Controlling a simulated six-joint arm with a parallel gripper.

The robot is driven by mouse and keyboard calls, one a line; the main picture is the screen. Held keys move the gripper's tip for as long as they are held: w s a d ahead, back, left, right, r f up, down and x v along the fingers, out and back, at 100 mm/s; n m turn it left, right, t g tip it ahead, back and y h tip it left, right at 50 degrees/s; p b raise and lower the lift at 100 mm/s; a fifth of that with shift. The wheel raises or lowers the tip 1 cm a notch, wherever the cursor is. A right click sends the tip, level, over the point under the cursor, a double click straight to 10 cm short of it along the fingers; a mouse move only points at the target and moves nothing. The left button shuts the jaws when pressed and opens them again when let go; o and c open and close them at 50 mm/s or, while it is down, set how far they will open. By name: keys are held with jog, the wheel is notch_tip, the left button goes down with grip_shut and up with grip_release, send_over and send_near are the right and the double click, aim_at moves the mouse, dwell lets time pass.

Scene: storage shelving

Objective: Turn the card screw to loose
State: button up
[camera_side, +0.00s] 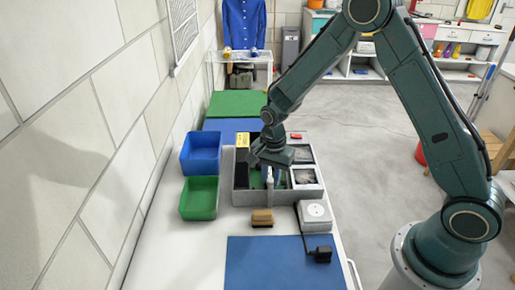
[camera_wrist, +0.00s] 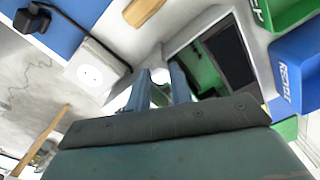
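A grey box (camera_side: 265,198) stands on the white bench with a green board (camera_side: 255,178) inside its left opening. The green board also shows in the wrist view (camera_wrist: 207,72). My gripper (camera_side: 270,182) points down over the middle of the box, at the right side of that opening. In the wrist view its two fingers (camera_wrist: 160,78) stand apart, with a small pale shape between them. I cannot tell whether they touch it. I cannot make out the card screw; the fingers may hide it.
Blue (camera_side: 201,153) and green (camera_side: 199,198) bins stand left of the box. A wooden-handled brush (camera_side: 262,218) and a white socket box (camera_side: 314,216) lie in front. A black plug (camera_side: 320,254) rests on a blue mat (camera_side: 270,265). The wall runs along the left.

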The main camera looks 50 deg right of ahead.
grip_shut()
jog(key=shift+n, duration=0.4)
jog(key=n, duration=0.8)
jog(key=shift+d, duration=0.1)
jog(key=n, duration=0.4)
jog(key=shift+r+n, duration=0.1)
jog(key=shift+n, duration=0.2)
jog(key=n, duration=0.4)
jog(key=shift+n, duration=0.3)
